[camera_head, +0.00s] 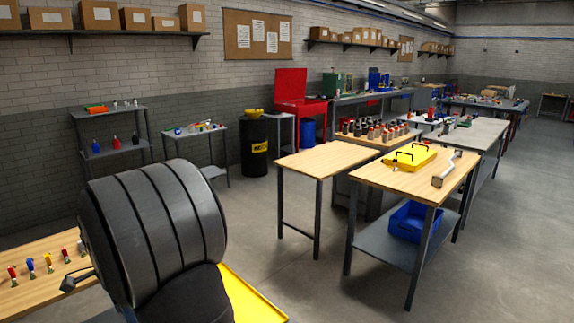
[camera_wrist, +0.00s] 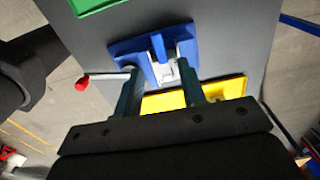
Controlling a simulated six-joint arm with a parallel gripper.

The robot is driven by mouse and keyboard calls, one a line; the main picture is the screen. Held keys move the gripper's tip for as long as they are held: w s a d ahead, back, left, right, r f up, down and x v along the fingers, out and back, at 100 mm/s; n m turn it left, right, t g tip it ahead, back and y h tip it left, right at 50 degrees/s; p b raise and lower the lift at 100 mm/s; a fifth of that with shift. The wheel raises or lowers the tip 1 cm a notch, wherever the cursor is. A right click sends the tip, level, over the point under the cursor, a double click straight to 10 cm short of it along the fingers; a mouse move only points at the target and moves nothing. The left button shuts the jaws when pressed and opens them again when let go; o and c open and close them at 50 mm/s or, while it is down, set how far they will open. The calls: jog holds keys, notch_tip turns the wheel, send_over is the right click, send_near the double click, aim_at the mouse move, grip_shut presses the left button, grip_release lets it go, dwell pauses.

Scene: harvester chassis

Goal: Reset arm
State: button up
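My gripper (camera_wrist: 163,85) shows in the wrist view, with two dark teal fingers standing apart. I see nothing clamped between them. Beyond the fingers, a blue fixture (camera_wrist: 207,57) with a pale metal-like piece at its middle lies on a grey surface (camera_wrist: 235,40). The fingers overlap part of the fixture in the picture; I cannot tell whether they touch it. In the head view a large dark part of my arm fills the lower left, and the gripper's fingers cannot be made out there.
A yellow tray (camera_wrist: 228,90) and a green tray (camera_wrist: 90,5) lie on the grey surface. A red-ended rod (camera_wrist: 82,83) is at the left. In the head view, small coloured tools (camera_head: 30,268) stand on a wooden top; a yellow case (camera_head: 408,157) lies on a bench. Floor between is clear.

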notch_tip(320, 180, up, 10)
jog(key=r, duration=0.1)
notch_tip(320, 180, down, 18)
jog(key=shift+f, duration=0.15)
jog(key=shift+s+d+r+n, duration=0.15)
jog(key=shift+r+n, duration=0.05)
jog(key=shift+n, duration=0.2)
jog(key=shift+s+d+n, duration=0.2)
jog(key=shift+d+n, duration=0.05)
jog(key=shift+n, duration=0.35)
